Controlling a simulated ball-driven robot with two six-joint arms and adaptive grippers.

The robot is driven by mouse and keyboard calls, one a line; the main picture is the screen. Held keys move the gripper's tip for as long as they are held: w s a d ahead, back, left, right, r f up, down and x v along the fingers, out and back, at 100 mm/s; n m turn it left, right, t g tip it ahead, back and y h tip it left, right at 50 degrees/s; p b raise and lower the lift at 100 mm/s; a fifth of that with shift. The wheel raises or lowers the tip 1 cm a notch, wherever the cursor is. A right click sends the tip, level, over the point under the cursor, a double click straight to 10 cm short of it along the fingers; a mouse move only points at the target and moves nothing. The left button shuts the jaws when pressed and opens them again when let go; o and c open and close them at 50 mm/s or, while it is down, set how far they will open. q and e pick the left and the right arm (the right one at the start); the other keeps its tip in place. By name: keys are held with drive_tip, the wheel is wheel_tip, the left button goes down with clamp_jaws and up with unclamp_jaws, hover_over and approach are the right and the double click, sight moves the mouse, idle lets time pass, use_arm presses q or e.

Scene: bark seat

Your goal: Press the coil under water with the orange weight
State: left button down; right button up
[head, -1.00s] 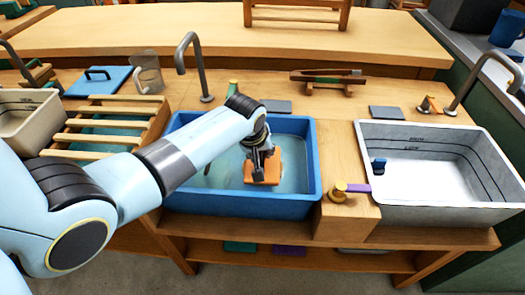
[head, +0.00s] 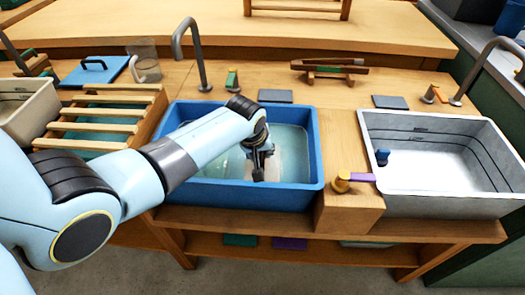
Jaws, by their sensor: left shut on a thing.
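My left gripper (head: 258,172) reaches down into the blue basin (head: 240,200), which holds water. It is shut on the orange weight (head: 277,168), which now shows only as a pale, washed-out block below the water surface, partly hidden by the fingers. The coil cannot be made out; whether it lies under the weight is hidden by the gripper and the water. My right gripper is not in view.
A grey basin (head: 400,190) with a blue plug (head: 382,157) stands at the right. A brass tap with a purple handle (head: 361,177) sits between the basins. A slatted wooden rack (head: 105,112), a clear jug (head: 146,62) and a blue lid (head: 95,70) are at the left.

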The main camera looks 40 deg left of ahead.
use_arm(q)
drive_tip(key=shift+f+b, duration=0.95)
drive_tip(key=shift+f, duration=0.5)
drive_tip(key=c, duration=0.8)
unclamp_jaws()
wheel_tip(320, 180, up, 7)
drive_tip(key=p, duration=0.7)
drive_tip(key=shift+f, duration=0.15)
wheel_tip(320, 180, up, 10)
drive_tip(key=p, duration=1)
drive_tip(key=shift+p, duration=0.35)
